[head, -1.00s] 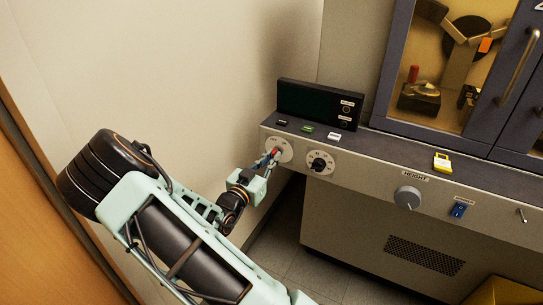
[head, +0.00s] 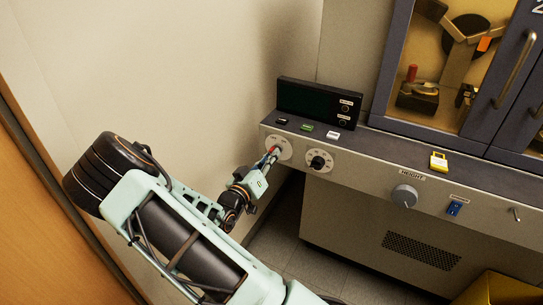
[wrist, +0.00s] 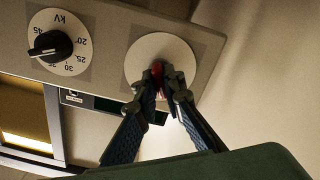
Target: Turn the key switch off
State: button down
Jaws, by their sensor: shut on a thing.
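The key switch is a small red key on a round white plate (head: 284,143) at the left end of the grey panel front. In the wrist view the red key (wrist: 157,70) shows between the fingertips, and the white plate (wrist: 142,54) lies behind it. My gripper (head: 274,153) reaches the plate from the lower left. Its two blue fingers (wrist: 160,82) are shut on the red key. The fingers hide most of the key, so its exact angle is hard to tell. The plate's lettering is too small to read.
A black kV dial (head: 318,162) sits close to the right of the key switch, also in the wrist view (wrist: 52,44). Farther right are a grey HEIGHT knob (head: 405,196) and a blue switch (head: 455,208). A black display (head: 312,102) stands on the ledge above. A bare wall is at the left.

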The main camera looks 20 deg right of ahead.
dwell(0.3)
jog(key=c, duration=2)
grip_release()
jog(key=shift+c, duration=0.2)
jog(key=shift+s+a, duration=0.1)
jog(key=v, duration=1.2)
